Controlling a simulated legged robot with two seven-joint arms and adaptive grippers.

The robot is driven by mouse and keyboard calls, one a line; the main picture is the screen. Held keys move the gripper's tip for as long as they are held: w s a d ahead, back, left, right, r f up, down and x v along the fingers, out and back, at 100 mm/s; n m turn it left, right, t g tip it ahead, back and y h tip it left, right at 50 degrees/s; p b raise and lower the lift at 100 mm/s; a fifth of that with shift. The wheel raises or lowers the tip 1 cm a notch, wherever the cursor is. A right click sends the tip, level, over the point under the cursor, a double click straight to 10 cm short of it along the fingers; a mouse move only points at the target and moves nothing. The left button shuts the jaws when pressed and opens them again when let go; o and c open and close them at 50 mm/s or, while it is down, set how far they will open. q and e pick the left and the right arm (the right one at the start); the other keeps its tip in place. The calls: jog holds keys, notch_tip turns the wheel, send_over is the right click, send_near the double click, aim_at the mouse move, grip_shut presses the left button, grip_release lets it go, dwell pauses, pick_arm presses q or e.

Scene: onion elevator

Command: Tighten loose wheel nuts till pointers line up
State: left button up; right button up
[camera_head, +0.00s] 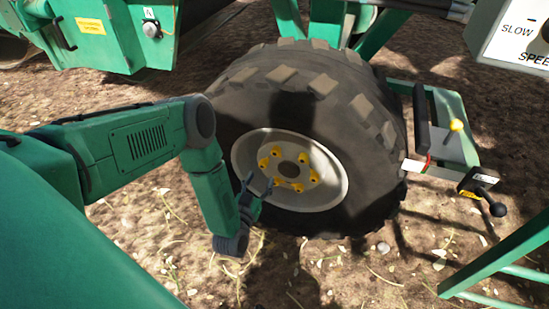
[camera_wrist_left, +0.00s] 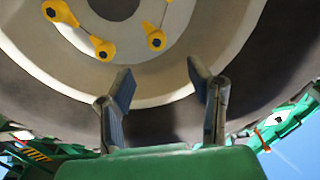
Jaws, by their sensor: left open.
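A large black tyre (camera_head: 355,165) has a pale wheel rim (camera_head: 325,195) with a ring of yellow pointers on its nuts (camera_head: 298,187) around the hub (camera_head: 290,171). My left gripper (camera_head: 260,186) is open and empty in front of the rim's lower left part. In the left wrist view my left gripper (camera_wrist_left: 163,82) has its two fingers apart, below the yellow pointers (camera_wrist_left: 104,48). Another pointer (camera_wrist_left: 156,39) shows above and between the fingers. Some pointers lie outside the wrist view. I cannot tell whether every pointer lines up. My right gripper does not show.
Green machine framework stands behind and above the wheel. To the right are a small bracket with a yellow knob (camera_head: 456,125), a black-knobbed lever (camera_head: 497,209) and a white speed panel (camera_head: 515,35). A green frame (camera_head: 500,262) stands lower right. Bare ground lies below the wheel.

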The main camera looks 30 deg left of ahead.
aim_at(275, 155)
pick_arm(q)
jog(key=b+x, duration=0.1)
jog(key=x, duration=0.2)
jog(key=b+x, duration=0.1)
jog(key=x, duration=0.3)
jog(key=b+x, duration=0.1)
jog(key=x, duration=0.2)
jog(key=shift+w+d, duration=0.35)
jog(key=shift+w, duration=0.1)
jog(key=shift+w+a, duration=0.3)
jog(key=shift+w, duration=0.1)
jog(key=shift+d, duration=0.15)
jog(key=shift+c, duration=0.4)
grip_shut()
